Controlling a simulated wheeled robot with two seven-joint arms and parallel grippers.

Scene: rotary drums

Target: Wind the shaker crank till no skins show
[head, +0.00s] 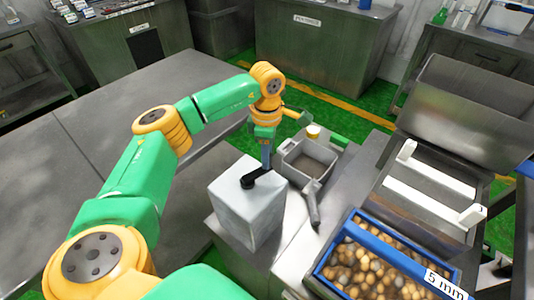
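A pale grey box (246,211) carries a short black crank (249,181) on its top. My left gripper (266,164) points down over the crank's outer end, its dark fingers meeting it. The fingers look like one narrow column from here, so whether they are closed around a handle is unclear. A blue-framed sieve (333,272) labelled 5 mm stands at the lower right. It holds many rounded pieces (372,268), brown, tan and some pale; I cannot tell skins from the rest at this size. My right gripper is not in view.
A grey bin (291,152) and a scoop-like tool (312,203) lie just right of the box. White bars (430,198) cross a metal tray beyond the sieve. A bare steel table (90,125) spreads left.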

